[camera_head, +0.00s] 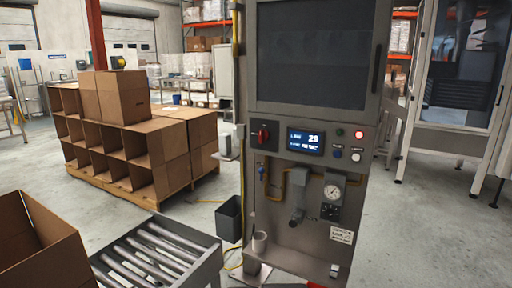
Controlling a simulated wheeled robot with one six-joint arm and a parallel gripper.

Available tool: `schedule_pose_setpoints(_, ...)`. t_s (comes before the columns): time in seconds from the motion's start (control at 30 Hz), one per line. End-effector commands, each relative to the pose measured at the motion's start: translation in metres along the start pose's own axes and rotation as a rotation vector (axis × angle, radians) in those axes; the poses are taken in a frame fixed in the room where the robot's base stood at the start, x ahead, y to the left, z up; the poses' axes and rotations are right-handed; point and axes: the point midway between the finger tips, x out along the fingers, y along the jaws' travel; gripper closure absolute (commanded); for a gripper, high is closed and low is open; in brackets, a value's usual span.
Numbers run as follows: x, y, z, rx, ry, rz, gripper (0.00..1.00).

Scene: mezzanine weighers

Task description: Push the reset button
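A grey machine cabinet (277,165) stands in front of me, with a control strip below its dark window. On the strip's right side are a blue button (337,152), a white button (356,156), a small green light or button (340,132) and a red one (359,134). Their labels are too small to read, so I cannot tell from the lettering which is reset. A lit display (305,141) shows "29". A red rotary switch (263,134) is at the strip's left. My gripper is not in view.
A roller conveyor (158,254) and an open carton (40,248) stand at the lower left. Cardboard boxes (120,97) are stacked on a pallet behind. A bin (229,218) is beside the cabinet. The floor to the cabinet's right is clear.

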Motion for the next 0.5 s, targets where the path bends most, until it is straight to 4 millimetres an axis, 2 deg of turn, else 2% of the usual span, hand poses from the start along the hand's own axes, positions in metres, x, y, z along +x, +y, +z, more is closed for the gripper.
schedule_pose_setpoints(0.1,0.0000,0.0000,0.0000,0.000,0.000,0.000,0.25)
schedule_pose_setpoints(0.13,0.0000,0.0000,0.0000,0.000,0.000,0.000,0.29)
schedule_pose_setpoints(0.5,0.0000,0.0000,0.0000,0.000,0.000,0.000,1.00)
